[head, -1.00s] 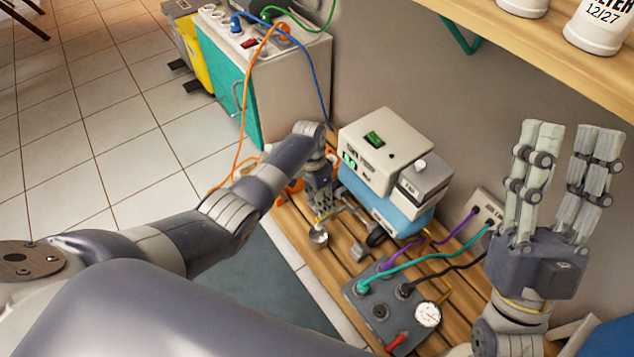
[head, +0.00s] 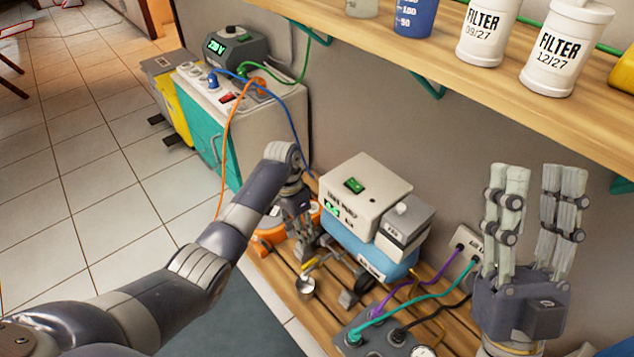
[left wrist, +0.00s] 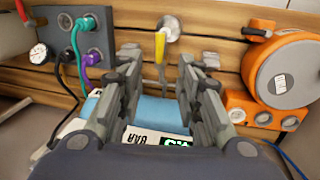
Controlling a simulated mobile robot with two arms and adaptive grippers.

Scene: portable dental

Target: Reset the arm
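My left arm comes in from the left. Its gripper (head: 308,248) points down beside the white and blue unit, near a yellow-handled metal fitting (head: 305,284) on the wooden bench. In the left wrist view the two fingers (left wrist: 158,62) are apart with nothing gripped. The yellow handle (left wrist: 161,72) shows beyond and between them, and I see no clear contact. My right gripper (head: 532,185) points up at the right, its fingers spread and empty.
The white unit (head: 352,205) with a green switch sits on a blue base right of my left gripper. An orange reel (left wrist: 284,75) is close by. A grey panel (head: 375,338) carries hoses. A shelf (head: 500,85) with bottles is overhead. Floor is open at left.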

